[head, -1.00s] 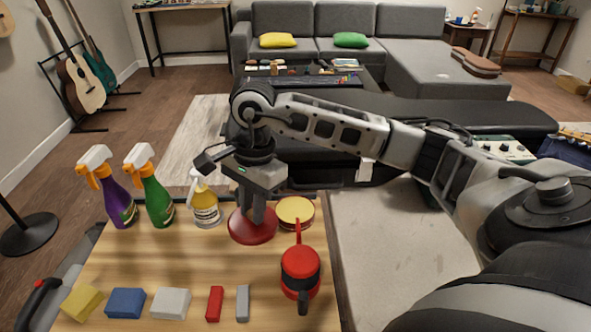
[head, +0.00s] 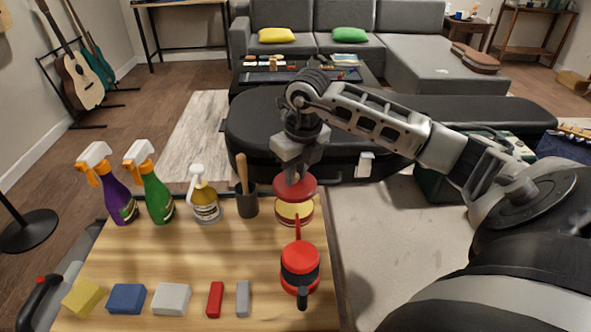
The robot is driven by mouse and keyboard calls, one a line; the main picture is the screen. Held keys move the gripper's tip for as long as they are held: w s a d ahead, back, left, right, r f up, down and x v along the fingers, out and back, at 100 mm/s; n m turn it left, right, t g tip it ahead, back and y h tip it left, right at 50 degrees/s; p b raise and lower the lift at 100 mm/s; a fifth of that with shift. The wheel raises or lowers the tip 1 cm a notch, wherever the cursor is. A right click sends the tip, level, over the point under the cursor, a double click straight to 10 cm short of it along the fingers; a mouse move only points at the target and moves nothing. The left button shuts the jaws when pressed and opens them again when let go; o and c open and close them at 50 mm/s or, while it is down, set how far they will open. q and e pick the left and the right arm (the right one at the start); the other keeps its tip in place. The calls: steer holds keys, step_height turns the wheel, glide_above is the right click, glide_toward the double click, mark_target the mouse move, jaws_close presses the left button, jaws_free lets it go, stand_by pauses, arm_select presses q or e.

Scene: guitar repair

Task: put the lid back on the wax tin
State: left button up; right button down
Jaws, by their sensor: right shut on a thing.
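My right gripper (head: 293,176) is shut on the red lid (head: 306,187) and holds it roughly level. The lid is above the wax tin (head: 283,212), whose yellow wax shows below the lid's near edge. A gap shows between lid and tin at the front; the lid hides the far part of the tin's rim. The tin stands on the wooden table (head: 190,258) near its back right corner. My left gripper is not in view.
A red and black tool (head: 300,258) stands just in front of the tin. A dark cup (head: 247,205) with a wooden handle and spray bottles (head: 158,200) stand to the left. Several blocks (head: 127,299) line the front. The table's middle is clear.

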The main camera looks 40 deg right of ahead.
mark_target(297, 184)
step_height(297, 184, down, 3)
steer(key=shift+f+b, duration=0.2)
steer(key=shift+b, duration=0.9)
step_height(297, 184, down, 2)
steer(key=shift+b, duration=0.8)
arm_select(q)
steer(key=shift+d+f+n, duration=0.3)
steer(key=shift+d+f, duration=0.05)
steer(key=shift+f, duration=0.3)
arm_select(e)
steer(key=shift+f, duration=0.2)
arm_select(q)
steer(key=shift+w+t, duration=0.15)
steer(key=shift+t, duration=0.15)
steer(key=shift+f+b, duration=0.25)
steer(key=shift+b, duration=0.1)
arm_select(e)
steer(key=shift+f, duration=0.1)
steer(key=c, duration=0.8)
jaws_free()
steer(key=shift+o, duration=0.2)
